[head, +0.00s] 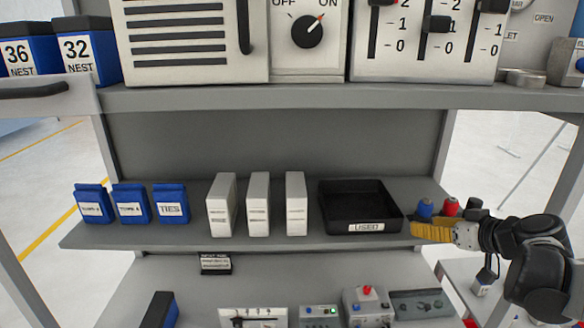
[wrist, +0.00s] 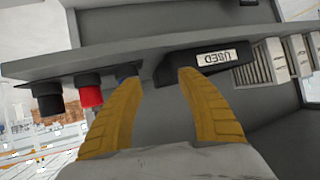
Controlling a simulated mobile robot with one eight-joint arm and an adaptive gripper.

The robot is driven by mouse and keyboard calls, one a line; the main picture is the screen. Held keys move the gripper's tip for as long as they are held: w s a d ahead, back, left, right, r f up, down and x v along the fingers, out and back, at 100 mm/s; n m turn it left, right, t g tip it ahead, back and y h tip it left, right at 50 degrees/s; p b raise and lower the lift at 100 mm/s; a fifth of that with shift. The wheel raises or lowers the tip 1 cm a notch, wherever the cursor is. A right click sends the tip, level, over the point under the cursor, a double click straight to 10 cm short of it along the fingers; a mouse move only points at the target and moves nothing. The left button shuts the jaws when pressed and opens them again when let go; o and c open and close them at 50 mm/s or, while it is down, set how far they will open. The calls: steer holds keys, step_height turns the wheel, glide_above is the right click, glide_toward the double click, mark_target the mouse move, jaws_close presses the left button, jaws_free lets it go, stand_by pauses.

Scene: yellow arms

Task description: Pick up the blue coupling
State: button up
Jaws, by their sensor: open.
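The blue coupling (head: 425,208) stands on the middle shelf, just right of the black tray, in the head view. In the wrist view the blue coupling (wrist: 126,71) shows only in part, beyond the tip of the left finger. My gripper (head: 418,230), with yellow fingers, is in front of the shelf edge near the coupling. In the wrist view my gripper (wrist: 158,82) is open, with nothing between its fingers. The gap faces the shelf edge between the blue coupling and the tray.
A red coupling (head: 449,206) and a black coupling (head: 474,203) stand right of the blue one. The black tray labelled USED (head: 335,222) is close on the left. White boxes (head: 258,205) and blue bins (head: 131,204) stand farther left. An upper shelf (head: 300,97) lies above.

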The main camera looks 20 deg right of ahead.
mark_target(431, 208)
steer(key=s+d+r+t+p, duration=0.1)
steer(key=s+d+r, duration=0.15)
steer(key=d, duration=0.35)
steer(key=shift+h, duration=0.3)
steer(key=x, duration=0.4)
steer(key=r+x, duration=0.1)
steer(key=x, duration=0.2)
steer(key=shift+w+f, duration=0.1)
steer(key=shift+w, duration=0.2)
steer(key=x, duration=0.4)
steer(key=shift+w+d, duration=0.2)
steer(key=shift+w, duration=0.05)
steer(key=shift+s, duration=0.1)
steer(key=c, duration=1)
